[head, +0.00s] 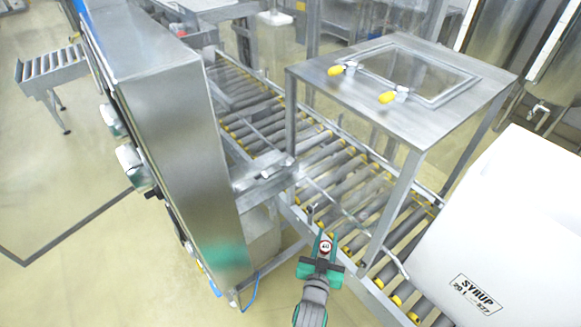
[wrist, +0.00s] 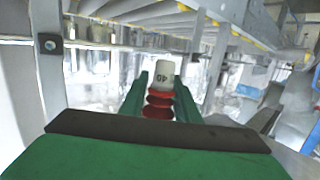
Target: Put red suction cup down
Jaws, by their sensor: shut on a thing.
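The red suction cup (wrist: 158,103) shows in the wrist view as stacked red bellows with a white cap (wrist: 151,68) that bears dark marks. My gripper (wrist: 158,92) is shut on it, with one green finger on each side. In the head view the small red and white cup (head: 325,247) sits between the fingertips of my gripper (head: 325,240). The gripper is at the near edge of the roller conveyor, left of a metal table leg. I cannot tell whether the cup touches anything besides the fingers.
The roller conveyor (head: 345,175) runs diagonally behind the gripper. A metal table (head: 455,110) with two yellow-knobbed handles stands over it. A large white box labelled SYRUP (head: 510,210) is at right. A tall steel machine (head: 175,140) stands at left. Floor is open at far left.

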